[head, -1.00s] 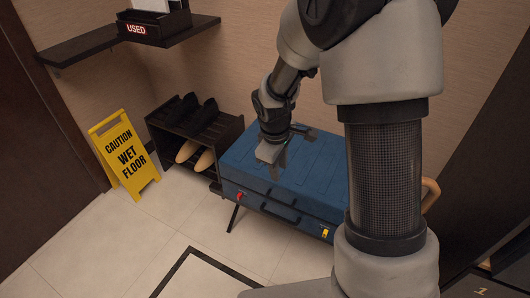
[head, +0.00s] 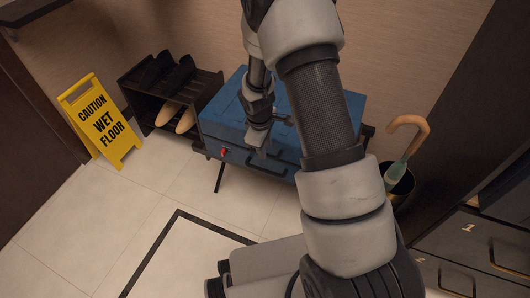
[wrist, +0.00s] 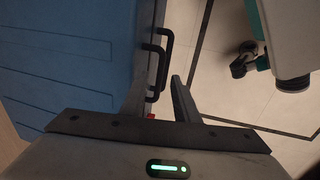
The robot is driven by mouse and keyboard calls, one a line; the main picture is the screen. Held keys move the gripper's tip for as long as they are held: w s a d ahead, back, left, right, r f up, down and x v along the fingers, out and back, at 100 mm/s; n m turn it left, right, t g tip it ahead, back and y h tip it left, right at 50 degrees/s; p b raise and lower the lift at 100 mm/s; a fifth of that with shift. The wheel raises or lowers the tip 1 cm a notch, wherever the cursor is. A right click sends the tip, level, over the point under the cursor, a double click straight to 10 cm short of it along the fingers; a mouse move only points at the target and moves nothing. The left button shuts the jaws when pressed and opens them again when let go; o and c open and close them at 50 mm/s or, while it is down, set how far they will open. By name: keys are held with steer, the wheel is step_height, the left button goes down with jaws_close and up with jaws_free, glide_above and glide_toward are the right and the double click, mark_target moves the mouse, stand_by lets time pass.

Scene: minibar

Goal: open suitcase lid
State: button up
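The blue suitcase (head: 222,108) lies flat and shut on a dark stand against the wall. A red latch (head: 223,152) shows on the left of its front; my arm hides much of its right side. My gripper (head: 259,151) is at the suitcase's front edge, pointing down. In the wrist view the suitcase lid (wrist: 70,60) fills the left, and my gripper (wrist: 160,92) is open, its two fingers apart. Black handles (wrist: 167,42) stick out from the suitcase front, reaching the space near the fingertips. I cannot tell whether a finger touches them.
A yellow wet floor sign (head: 101,122) and a shoe rack (head: 150,98) stand to the left. An umbrella (head: 408,140) in a bin and dark drawers (head: 470,245) are at the right. The tiled floor (head: 120,215) in front is clear.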

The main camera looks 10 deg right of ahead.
steer(key=shift+w+d+f, duration=0.1)
steer(key=shift+w+f, duration=0.05)
steer(key=shift+f, duration=0.7)
steer(key=shift+c, duration=0.4)
jaws_close()
